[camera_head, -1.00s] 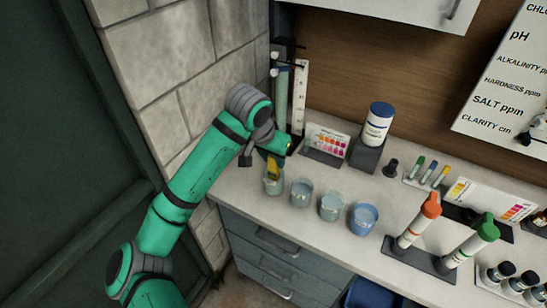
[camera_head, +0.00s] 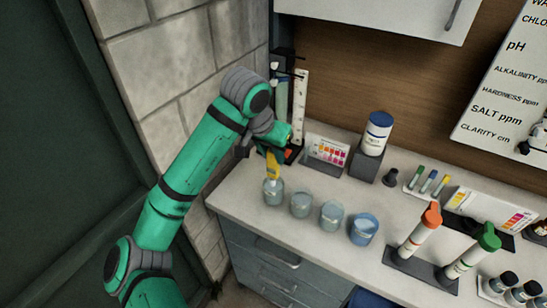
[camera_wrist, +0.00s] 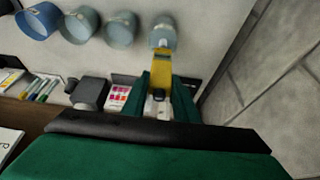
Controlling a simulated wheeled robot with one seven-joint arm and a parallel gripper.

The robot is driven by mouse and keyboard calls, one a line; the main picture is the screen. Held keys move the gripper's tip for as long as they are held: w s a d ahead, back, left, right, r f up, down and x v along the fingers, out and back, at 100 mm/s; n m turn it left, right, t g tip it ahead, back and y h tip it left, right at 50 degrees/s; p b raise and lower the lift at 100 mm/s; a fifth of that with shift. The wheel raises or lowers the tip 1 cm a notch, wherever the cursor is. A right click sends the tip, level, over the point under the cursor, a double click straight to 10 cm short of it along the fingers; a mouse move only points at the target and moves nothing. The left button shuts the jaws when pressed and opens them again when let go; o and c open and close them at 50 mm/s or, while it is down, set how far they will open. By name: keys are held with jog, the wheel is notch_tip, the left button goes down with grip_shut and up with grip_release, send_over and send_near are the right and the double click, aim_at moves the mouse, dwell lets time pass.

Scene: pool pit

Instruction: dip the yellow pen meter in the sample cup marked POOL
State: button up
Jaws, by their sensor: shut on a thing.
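My gripper (camera_head: 282,147) is shut on the yellow pen meter (camera_head: 273,165), which points down over the leftmost sample cup (camera_head: 273,194) in the head view. The wrist view shows the pen meter (camera_wrist: 158,70) between my fingers (camera_wrist: 160,98), its lower end overlapping that same cup (camera_wrist: 163,34). I cannot tell whether the tip is inside the cup or just above its rim. The other cups stand in a row to its right: a grey one (camera_head: 301,205), another grey one (camera_head: 331,216) and a bluer one (camera_head: 363,230). No POOL marking is readable on any cup.
A colour chart stand (camera_head: 326,155) and a white bottle with a blue cap (camera_head: 377,133) on a block stand behind the cups. A white ruler (camera_head: 299,100) stands close behind my gripper. The stone wall (camera_head: 185,55) is at the left. Orange-topped and green-topped tubes stand at the right.

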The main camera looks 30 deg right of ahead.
jog(key=shift+s+d+r, duration=0.1)
jog(key=shift+r, duration=2.25)
